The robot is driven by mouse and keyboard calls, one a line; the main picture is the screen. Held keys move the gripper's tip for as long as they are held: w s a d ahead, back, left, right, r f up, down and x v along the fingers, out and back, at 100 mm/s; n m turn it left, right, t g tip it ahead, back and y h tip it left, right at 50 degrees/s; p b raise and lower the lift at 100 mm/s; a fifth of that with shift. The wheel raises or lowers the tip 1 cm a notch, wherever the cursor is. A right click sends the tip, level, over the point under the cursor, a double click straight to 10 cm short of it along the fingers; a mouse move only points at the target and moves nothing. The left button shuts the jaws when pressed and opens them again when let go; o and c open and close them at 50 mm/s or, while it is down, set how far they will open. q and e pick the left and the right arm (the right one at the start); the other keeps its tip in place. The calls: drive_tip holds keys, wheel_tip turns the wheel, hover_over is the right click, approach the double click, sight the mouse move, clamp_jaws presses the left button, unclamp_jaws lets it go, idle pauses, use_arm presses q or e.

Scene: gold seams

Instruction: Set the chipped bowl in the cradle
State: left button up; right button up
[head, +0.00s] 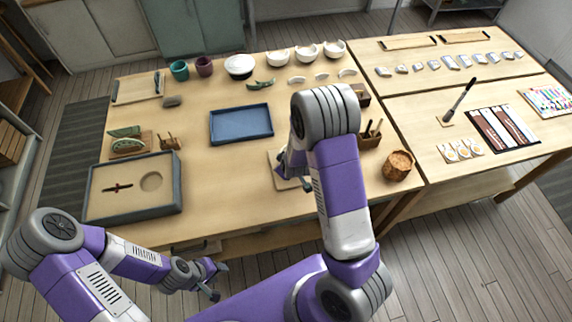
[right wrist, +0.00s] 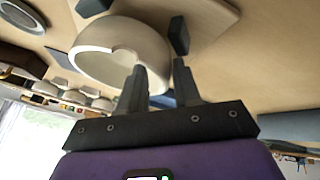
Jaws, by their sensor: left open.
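The chipped bowl (right wrist: 146,42), cream white with a notch in its rim, shows large in the right wrist view. It is at the cradle, a light board (right wrist: 215,14) with dark posts (right wrist: 178,36); whether it rests fully on it I cannot tell. My right gripper (right wrist: 159,72) has its fingertips apart near the bowl's rim, one overlapping the bowl and one beside it. My left gripper (head: 215,281) is open and empty, low before the table's front edge.
A blue tray (head: 241,140) lies behind the cradle. A grey-rimmed tray (head: 177,196) is at the front left, a woven basket (head: 398,166) at the right. Several bowls, including a white one (head: 278,58), line the back.

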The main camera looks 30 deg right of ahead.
drive_tip(key=shift+o, duration=1)
drive_tip(key=shift+s+a+f, duration=0.1)
drive_tip(key=shift+a, duration=0.05)
drive_tip(key=shift+f, duration=0.1)
drive_tip(key=shift+s+a, duration=0.1)
drive_tip(key=shift+a, duration=0.05)
drive_tip(key=shift+c, duration=1.1)
drive_tip(key=shift+o, duration=0.2)
drive_tip(key=o, duration=0.4)
drive_tip(key=shift+r+p, duration=0.4)
drive_tip(key=shift+c, duration=0.2)
drive_tip(key=shift+r+p, duration=2.1)
drive_tip(key=shift+r, duration=0.65)
drive_tip(key=shift+f, duration=0.1)
